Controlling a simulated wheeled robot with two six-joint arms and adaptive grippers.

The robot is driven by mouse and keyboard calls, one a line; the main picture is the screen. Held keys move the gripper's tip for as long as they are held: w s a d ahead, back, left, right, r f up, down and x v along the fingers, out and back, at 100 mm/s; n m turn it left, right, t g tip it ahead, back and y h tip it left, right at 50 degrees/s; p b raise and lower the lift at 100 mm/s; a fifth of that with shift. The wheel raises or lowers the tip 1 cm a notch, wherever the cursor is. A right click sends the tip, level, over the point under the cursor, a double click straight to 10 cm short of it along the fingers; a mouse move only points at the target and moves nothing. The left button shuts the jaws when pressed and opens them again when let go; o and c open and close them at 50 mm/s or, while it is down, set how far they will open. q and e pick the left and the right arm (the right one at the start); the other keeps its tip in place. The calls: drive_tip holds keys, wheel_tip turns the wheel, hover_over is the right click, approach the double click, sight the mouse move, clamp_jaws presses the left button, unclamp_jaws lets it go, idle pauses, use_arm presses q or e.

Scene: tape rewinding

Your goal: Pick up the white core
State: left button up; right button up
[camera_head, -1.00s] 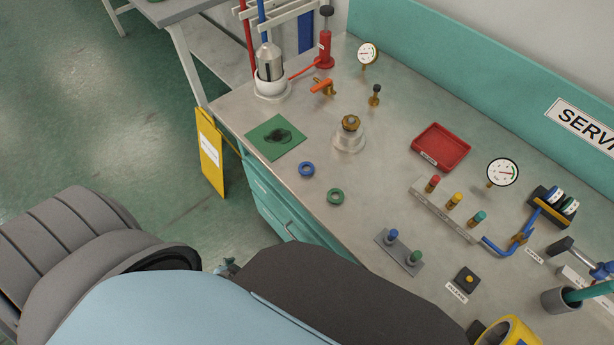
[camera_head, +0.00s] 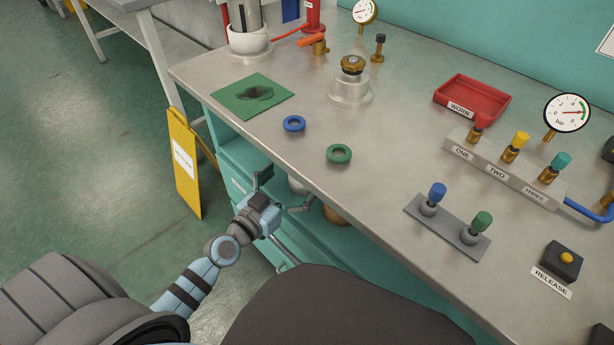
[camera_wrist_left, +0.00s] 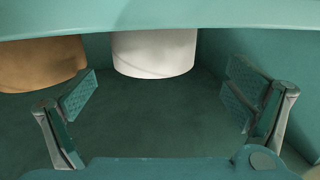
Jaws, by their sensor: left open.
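The white core (camera_wrist_left: 155,52) stands inside the teal drawer or shelf space under the bench, a little left of centre in the left wrist view. Its top is hidden by a teal edge. A small part of it shows in the head view (camera_head: 297,186), beneath the bench edge. My left gripper (camera_head: 283,192) is at the opening below the bench front. In the left wrist view its two fingers (camera_wrist_left: 160,98) are spread wide, with the white core beyond them and nothing between them. My right gripper is not in view.
A brown core (camera_wrist_left: 42,64) stands left of the white one. The teal edge (camera_wrist_left: 250,18) crosses above both. On the bench (camera_head: 300,160) lie a blue ring (camera_head: 293,124) and a green ring (camera_head: 339,154). A yellow board (camera_head: 183,165) stands at the bench's left end.

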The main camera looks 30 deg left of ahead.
use_arm(q)
drive_tip(key=w, duration=0.1)
drive_tip(key=w+d, duration=0.1)
drive_tip(key=w, duration=0.3)
drive_tip(key=shift+w+d, duration=0.1)
drive_tip(key=shift+d, duration=0.15)
drive_tip(key=shift+f, duration=0.1)
drive_tip(key=c, duration=1.1)
drive_tip(key=shift+c, duration=0.7)
drive_tip(key=shift+p, duration=0.3)
